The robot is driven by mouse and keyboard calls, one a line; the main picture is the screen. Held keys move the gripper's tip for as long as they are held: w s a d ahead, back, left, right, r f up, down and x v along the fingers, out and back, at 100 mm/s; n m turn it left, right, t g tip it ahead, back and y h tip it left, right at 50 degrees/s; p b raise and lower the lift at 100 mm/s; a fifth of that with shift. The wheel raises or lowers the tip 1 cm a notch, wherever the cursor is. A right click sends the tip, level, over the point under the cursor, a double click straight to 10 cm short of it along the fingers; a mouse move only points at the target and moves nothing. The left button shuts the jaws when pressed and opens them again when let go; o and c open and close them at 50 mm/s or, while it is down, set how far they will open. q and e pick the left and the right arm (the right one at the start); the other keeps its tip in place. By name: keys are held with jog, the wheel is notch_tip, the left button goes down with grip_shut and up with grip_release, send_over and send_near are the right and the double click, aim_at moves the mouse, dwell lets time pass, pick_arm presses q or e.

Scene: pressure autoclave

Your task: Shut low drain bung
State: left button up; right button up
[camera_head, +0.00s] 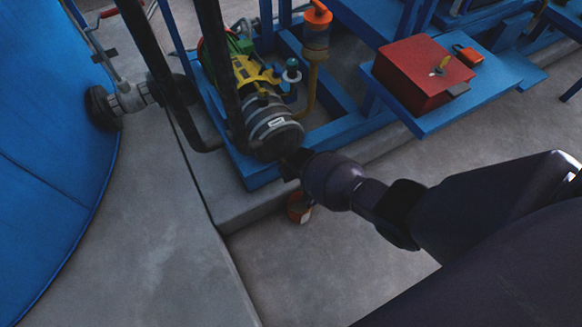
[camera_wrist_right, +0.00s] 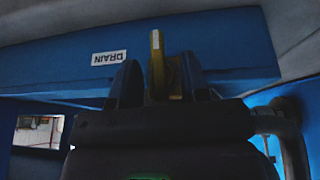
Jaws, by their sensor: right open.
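In the head view, my right gripper (camera_head: 289,164) is low beside the blue frame, in front of the grey pump motor. The drain handle is not clearly visible there. My left gripper is not in view.
The blue skid frame (camera_head: 262,172) carries a grey motor (camera_head: 272,127) and an orange-topped cylinder (camera_head: 316,30). A red box (camera_head: 423,72) sits on a blue shelf at right. A small orange-red object (camera_head: 299,208) shows below my gripper. A large blue tank (camera_head: 50,150) stands left.

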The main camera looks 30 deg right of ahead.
jog(key=shift+w, duration=0.1)
jog(key=c, duration=0.7)
jog(key=shift+f, duration=0.1)
